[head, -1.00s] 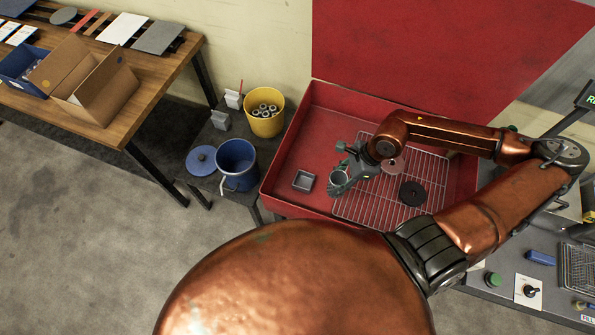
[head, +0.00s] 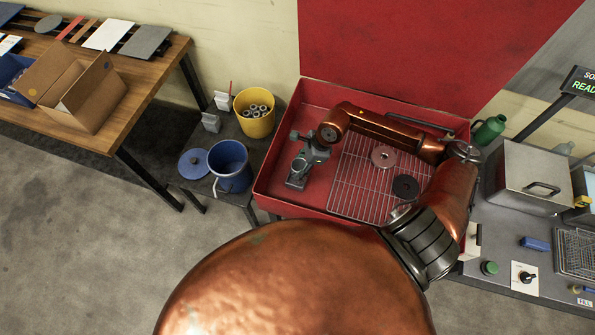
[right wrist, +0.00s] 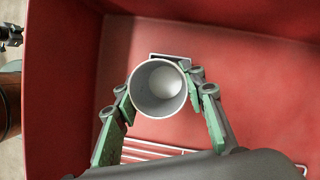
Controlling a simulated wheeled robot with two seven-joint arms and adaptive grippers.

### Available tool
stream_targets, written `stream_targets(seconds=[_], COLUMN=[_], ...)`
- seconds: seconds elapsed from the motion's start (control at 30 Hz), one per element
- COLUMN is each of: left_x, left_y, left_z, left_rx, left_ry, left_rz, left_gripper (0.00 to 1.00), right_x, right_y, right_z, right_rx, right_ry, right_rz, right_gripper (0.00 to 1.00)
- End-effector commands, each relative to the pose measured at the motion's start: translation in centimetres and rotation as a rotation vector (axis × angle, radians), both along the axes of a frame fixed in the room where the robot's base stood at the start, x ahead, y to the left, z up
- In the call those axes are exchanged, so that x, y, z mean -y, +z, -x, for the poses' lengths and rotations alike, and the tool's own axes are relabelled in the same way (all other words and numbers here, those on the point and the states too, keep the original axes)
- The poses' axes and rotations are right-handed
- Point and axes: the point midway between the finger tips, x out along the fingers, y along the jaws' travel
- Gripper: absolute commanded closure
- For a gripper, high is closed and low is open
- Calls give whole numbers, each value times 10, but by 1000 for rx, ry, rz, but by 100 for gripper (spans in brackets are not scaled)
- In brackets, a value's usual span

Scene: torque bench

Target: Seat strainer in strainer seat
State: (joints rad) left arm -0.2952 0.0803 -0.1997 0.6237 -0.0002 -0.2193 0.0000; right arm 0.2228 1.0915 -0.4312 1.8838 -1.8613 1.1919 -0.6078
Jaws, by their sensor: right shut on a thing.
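The strainer is a small grey cup (right wrist: 158,88), seen from above into its open round mouth in the right wrist view. My right gripper (right wrist: 159,92) is shut on it, with a green-padded finger on either side. In the head view the right gripper (head: 301,163) holds the strainer over the left part of the red basin. The strainer seat, a small square grey holder (head: 295,184), is just below it in the picture; its edge also shows behind the cup in the right wrist view (right wrist: 171,57). The gap between cup and seat cannot be judged. My left gripper is not in view.
The red basin (head: 267,188) has raised walls around the seat. A wire rack (head: 350,190) lies to the right, with a pinkish disc (head: 383,156) and a black disc (head: 405,187). A blue bucket (head: 230,178) and yellow bucket (head: 254,127) stand outside, left.

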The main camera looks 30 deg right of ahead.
Motion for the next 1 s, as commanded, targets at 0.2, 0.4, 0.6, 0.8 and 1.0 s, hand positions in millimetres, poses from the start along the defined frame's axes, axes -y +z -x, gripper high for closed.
stream_targets(seconds=[0.2,0.4,0.6,0.8,1.0], left_x=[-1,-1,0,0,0], left_y=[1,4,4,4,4], left_z=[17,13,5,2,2], left_rx=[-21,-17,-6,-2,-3], left_ry=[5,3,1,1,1], left_rz=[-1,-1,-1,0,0], left_gripper=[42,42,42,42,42], right_x=[-4,-3,-2,-2,-3], right_y=[-20,-40,-41,-40,-40], right_z=[-7,-7,-7,-7,-7], right_rx=[-3,-2,-2,-1,0], right_ry=[-3,-1,-1,-1,0], right_rz=[-3,-1,1,1,0], right_gripper=[93,93,59,45,45])
